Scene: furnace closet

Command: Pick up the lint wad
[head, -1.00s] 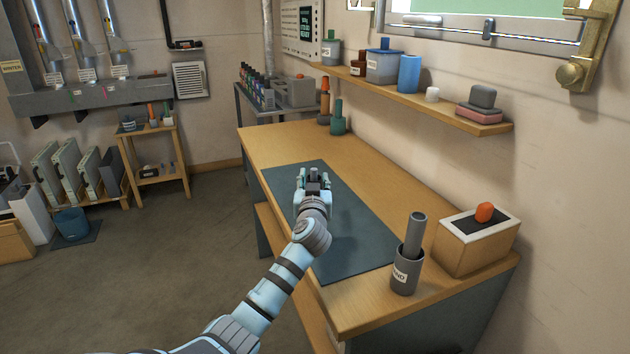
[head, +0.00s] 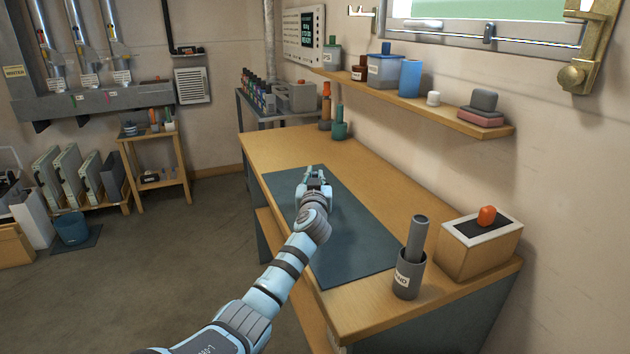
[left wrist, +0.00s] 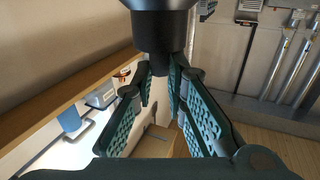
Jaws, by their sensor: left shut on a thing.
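My left gripper (head: 315,174) is above the dark mat (head: 345,255) on the wooden bench, pointing toward the far wall. In the left wrist view its teal fingers (left wrist: 165,82) close in toward a dark, round-sided thing (left wrist: 160,35) that widens at the picture's top edge. The fingers are shut on this thing, and it hides their tips. I cannot tell from its look whether it is the lint wad. No other thing in view can be clearly made out as the lint wad. My right gripper is not in view.
A grey cup (head: 408,277) holding a cylinder and a box (head: 480,245) with an orange knob stand at the bench's near right. A wall shelf (head: 455,112) with several containers runs above. Green and orange things stand at the bench's far end. Most of the mat is clear.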

